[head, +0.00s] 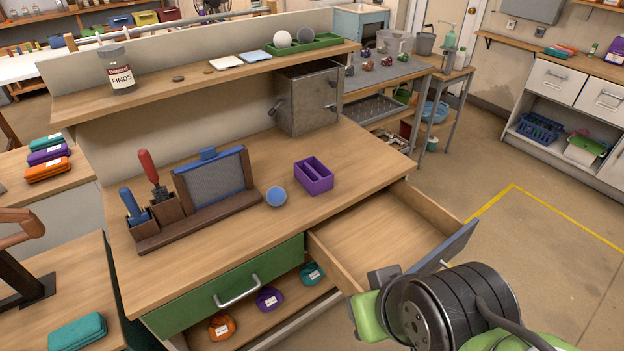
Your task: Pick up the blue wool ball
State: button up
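A small round blue ball (275,196) rests on the wooden bench top (240,235), near its front edge. It fits the blue wool ball, but its wool texture is too small to make out. My gripper (378,292) is at the lower right, in front of the open drawer and well to the right of and nearer than the ball. It is apart from the ball. Its fingertips are not clearly shown, so I cannot tell whether it is open or shut.
A purple divided box (313,176) stands just right of the ball. A dark wooden holder (200,218) with tools and a blue-framed panel stands left. An empty drawer (385,235) juts out at the right. A shelf (190,88) overhangs the back.

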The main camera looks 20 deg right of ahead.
aim_at(275, 196)
jog(key=i+u, duration=0.2)
jog(key=u, duration=0.2)
jog(key=i+u, duration=0.15)
jog(key=u, duration=0.3)
jog(key=i+u, duration=0.2)
jog(key=u, duration=0.2)
jog(key=i+l+u, duration=0.15)
jog(key=u, duration=0.3)
